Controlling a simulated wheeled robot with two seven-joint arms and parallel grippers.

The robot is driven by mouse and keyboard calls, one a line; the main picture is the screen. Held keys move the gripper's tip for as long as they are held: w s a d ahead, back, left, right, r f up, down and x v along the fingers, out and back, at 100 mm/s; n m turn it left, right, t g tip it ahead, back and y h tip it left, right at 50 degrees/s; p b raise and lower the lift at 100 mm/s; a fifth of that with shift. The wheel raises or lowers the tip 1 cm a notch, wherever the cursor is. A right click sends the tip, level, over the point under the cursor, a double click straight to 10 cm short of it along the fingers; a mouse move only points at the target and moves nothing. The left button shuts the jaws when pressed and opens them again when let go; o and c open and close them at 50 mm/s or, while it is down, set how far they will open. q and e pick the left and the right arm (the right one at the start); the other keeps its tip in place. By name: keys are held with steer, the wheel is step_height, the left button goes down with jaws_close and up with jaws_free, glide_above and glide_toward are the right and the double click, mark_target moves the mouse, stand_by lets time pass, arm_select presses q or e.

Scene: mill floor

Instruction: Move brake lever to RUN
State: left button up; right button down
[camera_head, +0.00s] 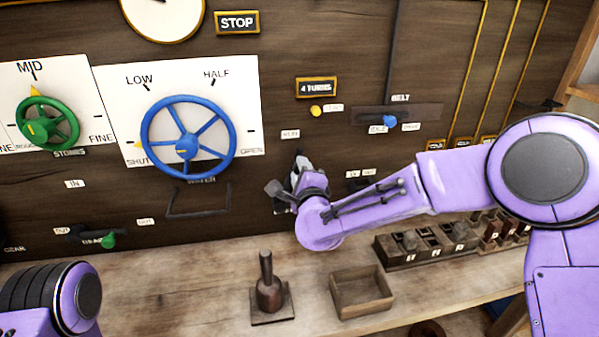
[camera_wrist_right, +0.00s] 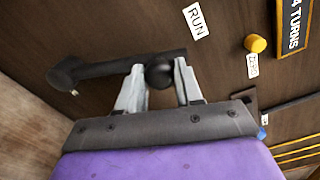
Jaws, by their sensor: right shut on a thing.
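The brake lever (camera_wrist_right: 110,68) shows in the right wrist view as a dark arm with a round black knob (camera_wrist_right: 160,75) at its end, its pivot at the left. My right gripper (camera_wrist_right: 160,84) has its two grey fingers on either side of the knob and is shut on it. The RUN label (camera_wrist_right: 197,20) lies beyond the knob, apart from it; it also shows in the head view (camera_head: 290,134). In the head view my right gripper (camera_head: 286,194) is at the panel below RUN and mostly hides the lever. My left gripper is out of view; only part of that arm shows.
A blue handwheel (camera_head: 188,140) and a green handwheel (camera_head: 46,124) are on the panel to the left. A yellow button (camera_head: 316,111) and a blue-knobbed slider (camera_head: 389,121) are right of RUN. On the bench stand a handled stamp-like tool (camera_head: 269,290) and an open wooden box (camera_head: 362,306).

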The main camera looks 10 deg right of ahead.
steer(key=shift+a+r, duration=0.1)
steer(key=c, duration=0.8)
jaws_free()
steer(key=shift+o, duration=0.2)
steer(key=shift+s, duration=0.1)
steer(key=s+b, duration=0.3)
steer(key=s, duration=0.7)
steer(key=shift+s, duration=0.2)
